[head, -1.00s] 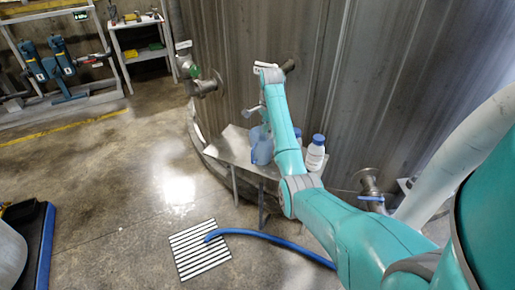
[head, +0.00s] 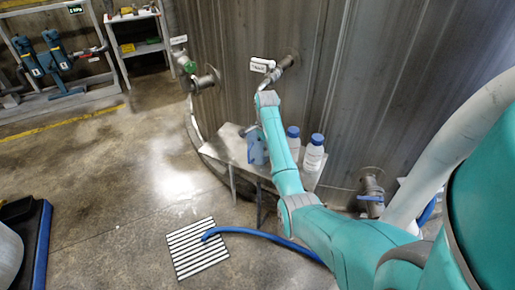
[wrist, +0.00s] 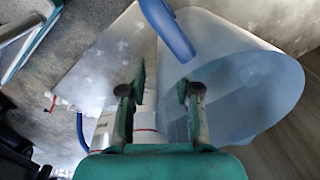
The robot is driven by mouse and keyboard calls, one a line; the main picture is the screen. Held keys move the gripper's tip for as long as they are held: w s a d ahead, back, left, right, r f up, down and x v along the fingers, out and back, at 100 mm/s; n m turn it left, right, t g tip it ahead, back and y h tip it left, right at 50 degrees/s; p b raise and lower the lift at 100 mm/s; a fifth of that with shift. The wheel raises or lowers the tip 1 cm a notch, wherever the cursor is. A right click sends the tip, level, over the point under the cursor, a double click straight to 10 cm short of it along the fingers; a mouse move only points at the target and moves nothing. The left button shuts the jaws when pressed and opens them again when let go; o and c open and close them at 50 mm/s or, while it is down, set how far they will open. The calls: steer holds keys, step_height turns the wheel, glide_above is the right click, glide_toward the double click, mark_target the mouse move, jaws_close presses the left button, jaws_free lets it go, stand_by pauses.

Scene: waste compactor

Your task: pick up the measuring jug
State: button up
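The measuring jug (head: 258,152) is translucent blue and stands on a small metal table (head: 222,146) beside the tank wall. My arm partly covers it in the head view. In the wrist view the jug's wide body (wrist: 262,75) fills the right side, and its darker blue handle (wrist: 168,28) shows at the top, in line with the gap between my fingers. My gripper (wrist: 160,92) is open, with one finger left of the handle's line and the other overlapping the jug body in the picture. I cannot tell whether a finger touches the jug.
Two white bottles with blue caps (head: 313,152) stand on the table, right of my arm. The tank wall (head: 225,60) with pipe fittings rises close behind. A blue hose (head: 260,236) runs on the floor to a striped drain grate (head: 195,250). Open floor lies left.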

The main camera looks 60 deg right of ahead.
jaws_close()
steer(key=shift+r, duration=0.1)
